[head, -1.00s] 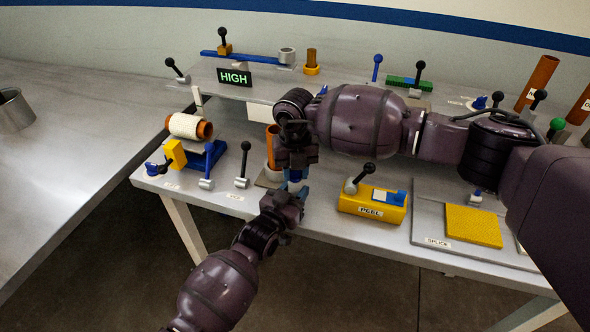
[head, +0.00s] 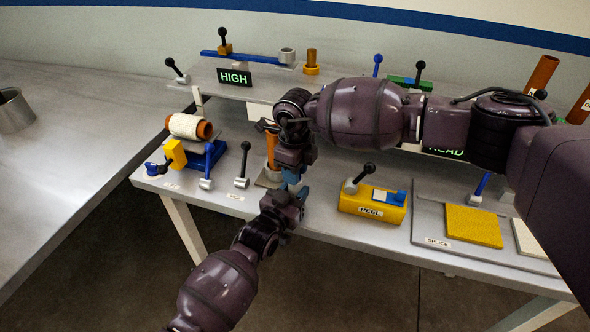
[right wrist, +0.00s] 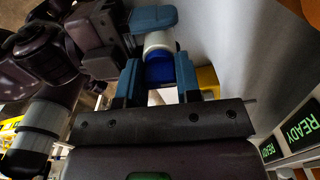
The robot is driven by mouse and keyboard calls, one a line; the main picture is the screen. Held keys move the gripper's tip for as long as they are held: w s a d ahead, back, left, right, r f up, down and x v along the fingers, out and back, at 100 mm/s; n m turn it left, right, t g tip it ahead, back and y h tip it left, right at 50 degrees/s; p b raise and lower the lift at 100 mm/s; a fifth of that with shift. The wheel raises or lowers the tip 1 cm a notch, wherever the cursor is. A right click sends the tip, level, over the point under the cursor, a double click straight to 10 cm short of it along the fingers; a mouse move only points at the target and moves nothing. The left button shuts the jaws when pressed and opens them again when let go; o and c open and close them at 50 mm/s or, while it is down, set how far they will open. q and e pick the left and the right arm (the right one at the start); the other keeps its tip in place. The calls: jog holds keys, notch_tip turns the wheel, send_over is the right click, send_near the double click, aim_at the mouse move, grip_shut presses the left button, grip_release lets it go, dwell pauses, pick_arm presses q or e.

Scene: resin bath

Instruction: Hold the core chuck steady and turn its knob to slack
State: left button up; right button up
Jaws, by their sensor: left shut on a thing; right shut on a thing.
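The core chuck shows best in the right wrist view, as a short white body (right wrist: 158,42) with a blue knob (right wrist: 160,72). My right gripper (right wrist: 159,80) has its blue fingers on both sides of the knob and is shut on it. My left gripper (head: 288,189) comes from the near side and is shut on the chuck's white body; one of its blue fingers lies against that body in the right wrist view. In the head view my right gripper (head: 291,174) meets the left one at the table's front, and the two hide nearly all of the chuck.
An orange tube (head: 271,150) stands close behind the grippers. A black-knobbed lever (head: 243,165) is to their left, the yellow PEEL block (head: 372,206) to their right. A roll on a blue stand (head: 207,158) is farther left. HIGH shows on a sign (head: 234,77).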

jog(key=shift+n, duration=1)
jog(key=o, duration=0.9)
notch_tip(320, 180, up, 12)
jog(key=shift+r, duration=0.1)
